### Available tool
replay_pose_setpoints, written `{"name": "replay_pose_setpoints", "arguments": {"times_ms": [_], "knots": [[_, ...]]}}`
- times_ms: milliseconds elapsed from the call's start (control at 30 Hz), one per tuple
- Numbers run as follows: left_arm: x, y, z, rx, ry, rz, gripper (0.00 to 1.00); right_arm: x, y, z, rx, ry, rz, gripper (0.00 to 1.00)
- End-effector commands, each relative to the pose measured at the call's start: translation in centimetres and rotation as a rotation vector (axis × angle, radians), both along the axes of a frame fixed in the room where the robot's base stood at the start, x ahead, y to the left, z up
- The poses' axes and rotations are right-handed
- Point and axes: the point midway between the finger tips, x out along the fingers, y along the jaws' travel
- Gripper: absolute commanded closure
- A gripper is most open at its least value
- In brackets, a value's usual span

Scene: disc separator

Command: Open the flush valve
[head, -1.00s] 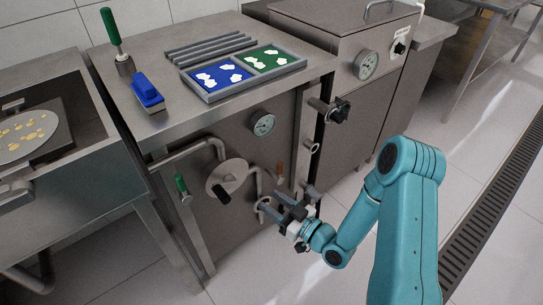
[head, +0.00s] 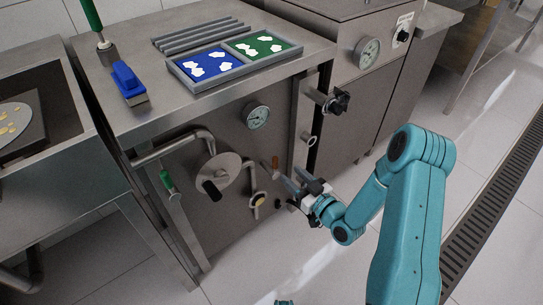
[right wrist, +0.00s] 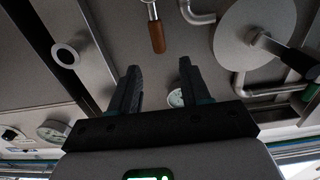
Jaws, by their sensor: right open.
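Several handles sit on the front of the steel cabinet, and no label shows which one is the flush valve. A brown-handled lever (head: 275,162) hangs down at the right of the panel; it also shows in the right wrist view (right wrist: 157,36). A green-handled valve (head: 166,180) is on the left pipe. A round plate with a black handle (head: 212,188) is between them. My right gripper (head: 298,182) is open and empty, just right of and below the brown lever, apart from it. Its two fingers (right wrist: 160,88) show parted in the right wrist view. My left gripper is not in view.
A round gauge (head: 256,117) and a black knob (head: 338,102) are higher on the machine. A tray (head: 236,68) and a blue brush (head: 129,82) lie on top. The floor in front is clear.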

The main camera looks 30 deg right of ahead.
Motion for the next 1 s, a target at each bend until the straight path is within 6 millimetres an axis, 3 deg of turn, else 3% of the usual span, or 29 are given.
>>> {"name": "replay_pose_setpoints", "arguments": {"times_ms": [200,400,600,867,933,1000], "knots": [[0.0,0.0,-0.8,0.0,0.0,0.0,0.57,5.6,0.5,-0.1,-0.002,-0.004,0.006,0.53],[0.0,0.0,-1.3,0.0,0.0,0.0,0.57,9.4,0.7,-0.1,-0.001,-0.002,0.005,0.53],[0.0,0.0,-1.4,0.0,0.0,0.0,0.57,11.0,0.7,0.0,0.0,0.0,0.004,0.53],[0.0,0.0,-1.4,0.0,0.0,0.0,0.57,11.1,0.7,0.0,0.001,0.001,0.003,0.53],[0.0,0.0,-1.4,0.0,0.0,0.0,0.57,11.1,0.7,0.0,0.001,0.001,0.003,0.69],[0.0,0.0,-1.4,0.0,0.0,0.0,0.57,11.1,0.7,0.0,0.001,0.001,0.003,0.92]]}}
